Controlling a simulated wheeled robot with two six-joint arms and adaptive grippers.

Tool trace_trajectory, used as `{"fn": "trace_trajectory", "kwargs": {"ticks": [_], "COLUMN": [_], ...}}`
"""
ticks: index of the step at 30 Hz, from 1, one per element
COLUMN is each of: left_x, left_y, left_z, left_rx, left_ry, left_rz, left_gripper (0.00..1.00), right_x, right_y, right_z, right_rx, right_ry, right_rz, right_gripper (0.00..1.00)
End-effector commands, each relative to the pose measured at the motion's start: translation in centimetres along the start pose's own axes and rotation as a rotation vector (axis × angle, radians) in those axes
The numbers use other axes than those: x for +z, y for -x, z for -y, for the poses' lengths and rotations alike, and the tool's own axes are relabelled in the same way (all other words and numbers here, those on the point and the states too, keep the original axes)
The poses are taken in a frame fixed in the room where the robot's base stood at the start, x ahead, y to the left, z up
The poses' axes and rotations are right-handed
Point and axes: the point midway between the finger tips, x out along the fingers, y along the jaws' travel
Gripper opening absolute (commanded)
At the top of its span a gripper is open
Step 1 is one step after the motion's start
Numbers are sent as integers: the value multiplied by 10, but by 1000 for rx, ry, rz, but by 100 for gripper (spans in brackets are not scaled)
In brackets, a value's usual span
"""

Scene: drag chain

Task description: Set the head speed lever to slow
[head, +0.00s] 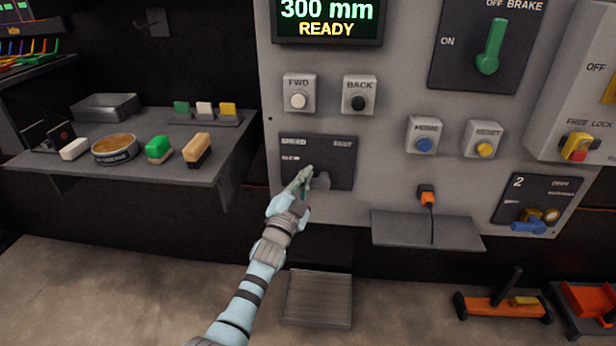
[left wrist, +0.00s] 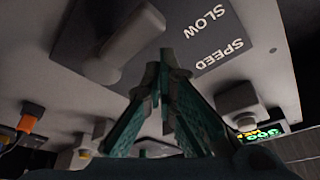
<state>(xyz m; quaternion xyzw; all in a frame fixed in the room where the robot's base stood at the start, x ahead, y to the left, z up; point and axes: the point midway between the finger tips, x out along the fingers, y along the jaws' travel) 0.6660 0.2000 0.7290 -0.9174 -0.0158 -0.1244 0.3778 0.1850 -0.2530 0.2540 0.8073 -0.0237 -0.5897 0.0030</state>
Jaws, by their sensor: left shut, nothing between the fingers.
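The dark speed plate (head: 345,165) is on the grey panel, with a SPEED label at top left and SLOW below it. Its grey lever (head: 321,182) is partly hidden by my left gripper (head: 303,178) in the head view. In the left wrist view the lever (left wrist: 128,45) shows as a thick grey handle, and the SLOW label is to its right. My left gripper (left wrist: 160,75) is shut and empty, its tips close beside the lever, on the side of the labels. I cannot tell whether they touch it. My right gripper is out of view.
FWD (head: 299,95) and BACK (head: 360,97) buttons are above the plate. HOME (head: 424,138) and RESET (head: 484,141) buttons are to the right. A small shelf (head: 425,233) juts out at lower right. A side shelf (head: 120,173) with brushes and a tin stands left.

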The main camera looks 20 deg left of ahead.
Motion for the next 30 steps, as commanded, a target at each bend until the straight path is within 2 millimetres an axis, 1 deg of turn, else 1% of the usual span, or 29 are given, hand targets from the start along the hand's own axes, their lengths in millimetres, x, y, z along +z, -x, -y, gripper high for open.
{"fn": "trace_trajectory", "kwargs": {"ticks": [6,22,24,27,30], "left_x": [5,6,6,6,6], "left_y": [2,2,2,6,18], "left_z": [-1,-1,-1,-2,-2], "left_rx": [1,1,1,1,2], "left_ry": [0,0,0,-1,-1], "left_rz": [1,1,1,1,1], "left_gripper": [0,0,0,0,0], "right_x": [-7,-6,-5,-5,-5], "right_y": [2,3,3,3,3], "right_z": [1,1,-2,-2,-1], "right_rx": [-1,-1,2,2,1], "right_ry": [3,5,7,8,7], "right_rz": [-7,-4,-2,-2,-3], "right_gripper": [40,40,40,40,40]}}
